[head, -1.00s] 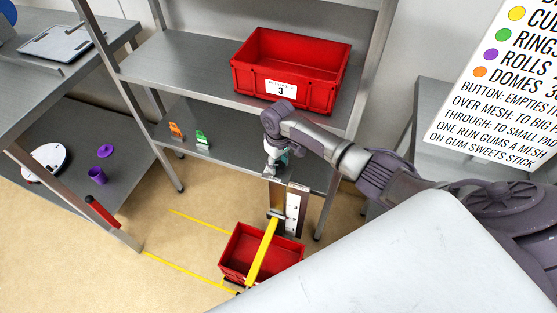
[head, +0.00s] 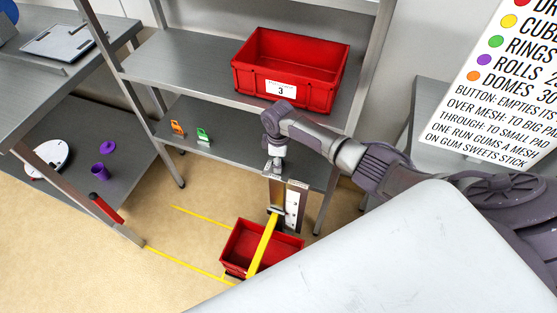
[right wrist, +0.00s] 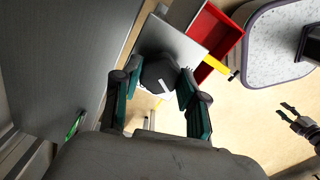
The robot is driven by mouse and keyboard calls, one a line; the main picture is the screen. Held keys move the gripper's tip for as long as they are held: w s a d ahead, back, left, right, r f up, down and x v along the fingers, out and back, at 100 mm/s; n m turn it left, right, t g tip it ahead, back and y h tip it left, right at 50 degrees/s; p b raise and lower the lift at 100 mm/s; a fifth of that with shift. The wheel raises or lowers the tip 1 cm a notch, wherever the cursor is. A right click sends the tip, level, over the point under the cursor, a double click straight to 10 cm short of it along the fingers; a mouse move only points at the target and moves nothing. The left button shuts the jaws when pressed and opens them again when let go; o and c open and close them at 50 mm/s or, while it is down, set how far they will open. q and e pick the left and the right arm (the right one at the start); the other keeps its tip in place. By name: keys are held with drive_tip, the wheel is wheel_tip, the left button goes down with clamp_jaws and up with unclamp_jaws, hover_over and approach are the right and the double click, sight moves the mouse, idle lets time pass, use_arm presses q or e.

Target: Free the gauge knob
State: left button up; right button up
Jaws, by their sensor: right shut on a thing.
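The gauge (head: 292,208) is a metal post with a white scale plate and a yellow bar (head: 262,246) reaching down over a small red bin. The black gauge knob (right wrist: 160,72), with a white mark, sits by a grey metal plate in the right wrist view. My right gripper (head: 274,172) is at the post's top, pointing down. In the right wrist view its teal fingers stand either side of the knob, shut on it. The knob is mostly hidden in the head view. My left gripper (right wrist: 285,113) shows at the right of the right wrist view, fingers apart and empty.
The red bin (head: 232,260) stands on the floor beside yellow lines. A larger red crate (head: 248,82) marked 3 sits on the shelf above. Orange (head: 177,128) and green (head: 203,135) clips stand on the lower shelf, left of my arm. Shelf legs flank the post.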

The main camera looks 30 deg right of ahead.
idle(0.3)
drive_tip(key=o, duration=1.1)
drive_tip(key=shift+o, duration=0.2)
drive_tip(key=shift+r, duration=0.1)
wheel_tip(320, 180, up, 12)
